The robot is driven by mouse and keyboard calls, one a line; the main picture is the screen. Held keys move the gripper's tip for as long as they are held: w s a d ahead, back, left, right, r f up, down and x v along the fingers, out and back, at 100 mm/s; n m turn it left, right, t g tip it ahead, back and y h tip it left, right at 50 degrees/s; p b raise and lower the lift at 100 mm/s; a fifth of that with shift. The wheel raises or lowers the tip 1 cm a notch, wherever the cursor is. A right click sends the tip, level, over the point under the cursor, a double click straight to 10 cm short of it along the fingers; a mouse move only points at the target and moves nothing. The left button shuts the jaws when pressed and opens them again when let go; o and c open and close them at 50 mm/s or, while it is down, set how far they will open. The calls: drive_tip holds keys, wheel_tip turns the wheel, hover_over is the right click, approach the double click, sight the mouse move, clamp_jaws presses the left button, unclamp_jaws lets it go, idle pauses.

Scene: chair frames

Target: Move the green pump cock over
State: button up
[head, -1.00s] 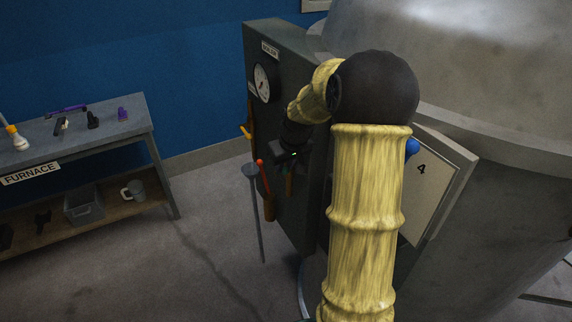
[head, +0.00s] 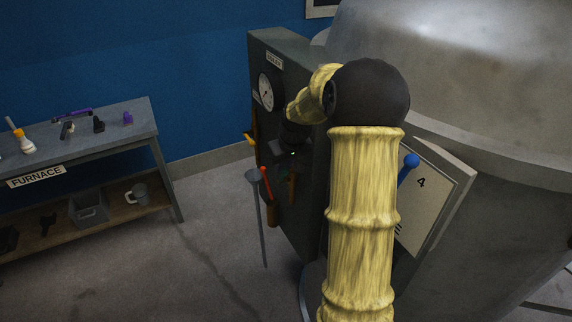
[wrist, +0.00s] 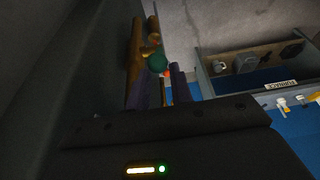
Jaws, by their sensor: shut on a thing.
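The green pump cock shows in the wrist view as a round green knob (wrist: 157,62) between the fingertips of my gripper (wrist: 160,76). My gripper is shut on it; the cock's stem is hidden. In the head view my gripper (head: 284,153) is a dark shape against the grey boiler panel, below the gauge. The green knob cannot be made out there.
A blue-knobbed lever (head: 411,161) is at the right, by the number 4 plate (head: 428,195).

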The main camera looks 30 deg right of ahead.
drive_tip(key=shift+w+r+p, duration=0.3)
drive_tip(key=shift+w, duration=0.3)
clamp_jaws()
drive_tip(key=shift+w, duration=0.2)
drive_tip(key=shift+w+r+p, duration=0.2)
drive_tip(key=shift+w+p, duration=0.25)
drive_tip(key=shift+w, duration=0.1)
drive_tip(key=shift+w+r+p, duration=0.15)
drive_tip(key=shift+w+p, duration=0.25)
drive_tip(key=shift+w, duration=0.1)
drive_tip(key=shift+o, duration=1.6)
unclamp_jaws()
